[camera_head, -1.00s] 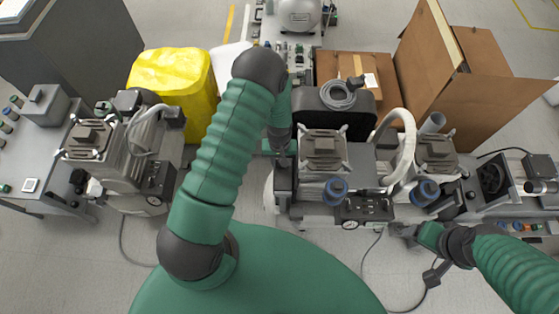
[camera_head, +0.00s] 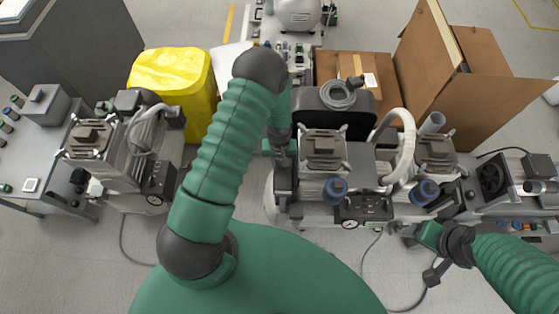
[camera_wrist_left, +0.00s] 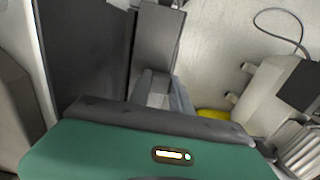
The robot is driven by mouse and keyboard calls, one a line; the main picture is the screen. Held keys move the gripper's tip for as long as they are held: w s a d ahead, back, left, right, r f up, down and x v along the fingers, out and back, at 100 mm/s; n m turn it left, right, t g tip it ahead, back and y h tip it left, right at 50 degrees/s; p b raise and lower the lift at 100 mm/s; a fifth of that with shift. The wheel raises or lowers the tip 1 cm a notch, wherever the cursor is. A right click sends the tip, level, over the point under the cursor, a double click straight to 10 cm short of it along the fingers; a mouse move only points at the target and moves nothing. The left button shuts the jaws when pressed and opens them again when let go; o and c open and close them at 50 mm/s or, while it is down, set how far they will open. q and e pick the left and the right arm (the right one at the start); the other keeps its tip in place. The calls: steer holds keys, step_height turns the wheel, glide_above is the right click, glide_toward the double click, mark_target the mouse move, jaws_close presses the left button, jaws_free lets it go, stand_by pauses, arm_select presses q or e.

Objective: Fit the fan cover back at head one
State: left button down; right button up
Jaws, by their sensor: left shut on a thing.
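My left gripper (camera_head: 284,182) points down at the left end of the middle compressor, beside its left head (camera_head: 323,148). It is shut on a dark grey piece, which I take for the fan cover (camera_head: 283,205); its shape is mostly hidden from above. In the left wrist view, a dark panel (camera_wrist_left: 85,45) and a grey finger-like part (camera_wrist_left: 158,45) stand beyond the green gripper body. I cannot tell whether the cover touches the compressor. My right gripper (camera_head: 410,233) is low in front of the compressor's right half; its jaws are too small to read.
A second compressor (camera_head: 125,155) stands at the left. A yellow-covered bin (camera_head: 172,70) and cardboard boxes (camera_head: 435,70) stand behind. A dark fan (camera_head: 491,178) shows on the right bench. A white hose (camera_head: 407,140) arches between the heads. Cables lie on the floor.

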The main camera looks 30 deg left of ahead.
arm_select(q)
steer(key=shift+f, duration=0.15)
stand_by(0.5)
steer(key=c, duration=0.6)
jaws_free()
step_height(320, 180, up, 7)
steer(key=p, duration=0.6)
stand_by(0.4)
